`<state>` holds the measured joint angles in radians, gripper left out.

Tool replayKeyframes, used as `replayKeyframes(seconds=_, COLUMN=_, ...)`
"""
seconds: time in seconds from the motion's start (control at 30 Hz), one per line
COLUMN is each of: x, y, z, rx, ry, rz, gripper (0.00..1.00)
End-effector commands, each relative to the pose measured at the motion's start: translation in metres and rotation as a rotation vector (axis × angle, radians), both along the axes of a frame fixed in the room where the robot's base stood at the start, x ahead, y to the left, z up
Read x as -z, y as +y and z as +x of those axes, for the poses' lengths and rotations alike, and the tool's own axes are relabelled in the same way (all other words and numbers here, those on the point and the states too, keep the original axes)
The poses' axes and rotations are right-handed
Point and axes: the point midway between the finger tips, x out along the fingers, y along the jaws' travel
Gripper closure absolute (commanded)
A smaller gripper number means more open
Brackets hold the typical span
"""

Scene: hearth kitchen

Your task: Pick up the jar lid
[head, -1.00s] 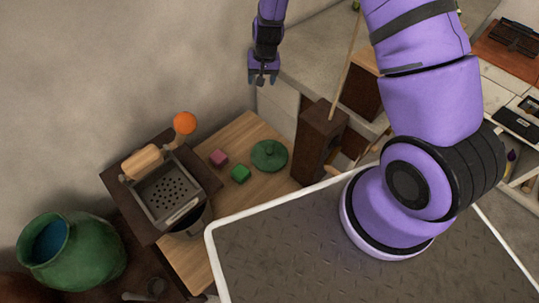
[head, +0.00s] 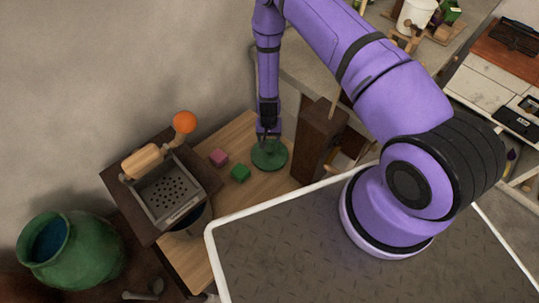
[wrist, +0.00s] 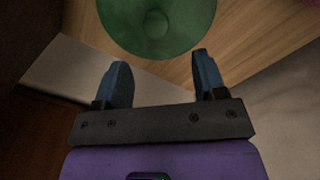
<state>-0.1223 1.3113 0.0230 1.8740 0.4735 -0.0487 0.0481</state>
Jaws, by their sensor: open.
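The jar lid (head: 268,157) is a round green disc with a small knob, lying on the wooden table. In the wrist view the lid (wrist: 150,22) shows at the top, cut off by the frame edge, its knob near the middle. My gripper (head: 268,138) is over the far part of the lid in the head view, hiding some of it. In the wrist view my gripper (wrist: 160,75) is open and empty, its two dark fingers pointing toward the lid, which lies beyond the fingertips.
A pink block (head: 218,157) and a green block (head: 240,173) lie left of the lid. A dark wooden box (head: 318,140) stands close on its right. A grater-like metal box (head: 172,190) is further left. Bare wooden tabletop (head: 235,200) shows in front of the blocks.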

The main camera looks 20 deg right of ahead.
Motion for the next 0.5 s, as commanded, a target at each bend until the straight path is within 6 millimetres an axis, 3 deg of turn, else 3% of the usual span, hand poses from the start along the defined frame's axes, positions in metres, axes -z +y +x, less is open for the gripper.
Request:
replayKeyframes(seconds=0.13, x=0.022, y=0.000, z=-0.001, rx=0.001, ry=0.002, rz=0.000, gripper=0.35)
replayKeyframes(seconds=0.5, x=0.050, y=0.000, z=-0.006, rx=0.001, ry=0.002, rz=0.000, gripper=0.35)
